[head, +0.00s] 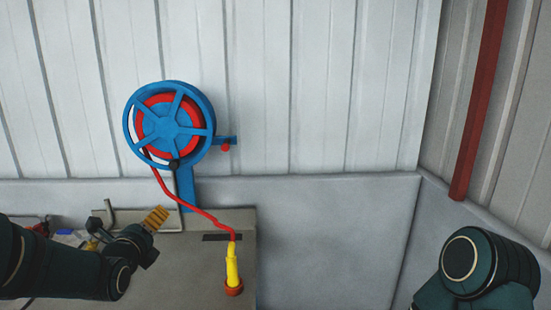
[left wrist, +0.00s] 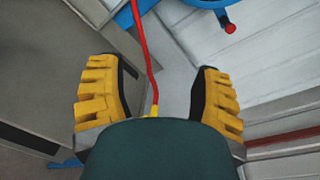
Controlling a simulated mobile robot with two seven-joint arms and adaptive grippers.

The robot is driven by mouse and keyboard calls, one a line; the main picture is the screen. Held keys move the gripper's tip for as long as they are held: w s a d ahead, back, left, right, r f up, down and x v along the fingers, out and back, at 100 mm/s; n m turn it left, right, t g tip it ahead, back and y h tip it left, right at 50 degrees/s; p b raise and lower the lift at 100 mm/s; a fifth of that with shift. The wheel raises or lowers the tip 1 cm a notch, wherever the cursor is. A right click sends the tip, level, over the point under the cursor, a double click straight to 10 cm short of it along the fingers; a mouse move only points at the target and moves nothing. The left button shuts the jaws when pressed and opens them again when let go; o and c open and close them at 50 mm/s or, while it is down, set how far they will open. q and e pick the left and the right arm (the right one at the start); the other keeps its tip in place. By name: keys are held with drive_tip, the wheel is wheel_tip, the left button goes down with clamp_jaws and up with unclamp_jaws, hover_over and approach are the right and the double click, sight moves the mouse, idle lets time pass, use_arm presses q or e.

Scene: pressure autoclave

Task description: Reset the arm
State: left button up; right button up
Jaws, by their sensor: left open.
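My left arm comes in from the left in the head view, and its gripper (head: 157,218) is above the grey bench, left of the red hose. In the left wrist view the two yellow ribbed fingers of the left gripper (left wrist: 160,98) stand wide apart with nothing held between them. The red hose (left wrist: 142,50) shows beyond the fingers. My right arm shows at the lower right of the head view, but its gripper is out of view.
A blue wheel-shaped reel (head: 170,123) with red hose stands before the white panelled wall. Its hose runs down to a yellow nozzle (head: 232,268) on the bench (head: 200,275). Small items lie at the bench's left. A red post (head: 480,100) is at right.

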use_arm(q)
drive_tip(key=s+d+f+n+g, duration=0.2)
drive_tip(key=d+f+n, duration=0.15)
drive_tip(key=f, duration=0.45)
drive_tip(key=s+d+f+n+g+h, duration=0.1)
drive_tip(key=d+f+n+g, duration=0.15)
drive_tip(key=f+n, duration=0.4)
drive_tip(key=s+d+f+n+g, duration=0.2)
drive_tip(key=f+n+g, duration=0.1)
drive_tip(key=f, duration=0.7)
drive_tip(key=s+d+f+n+g+h, duration=0.1)
drive_tip(key=s+d+f+n+g, duration=0.2)
drive_tip(key=s+d+f+n, duration=0.2)
drive_tip(key=s+d+f+n+g+h, duration=0.2)
drive_tip(key=s+d+f+n+g, duration=0.2)
drive_tip(key=s+f+n, duration=0.6)
drive_tip(key=s+d, duration=0.2)
drive_tip(key=s, duration=0.2)
drive_tip(key=shift+d+f+n, duration=0.15)
drive_tip(key=shift+d+n, duration=0.15)
use_arm(e)
drive_tip(key=shift+w+f, duration=0.2)
drive_tip(key=shift+w, duration=0.3)
use_arm(q)
drive_tip(key=shift+g, duration=0.25)
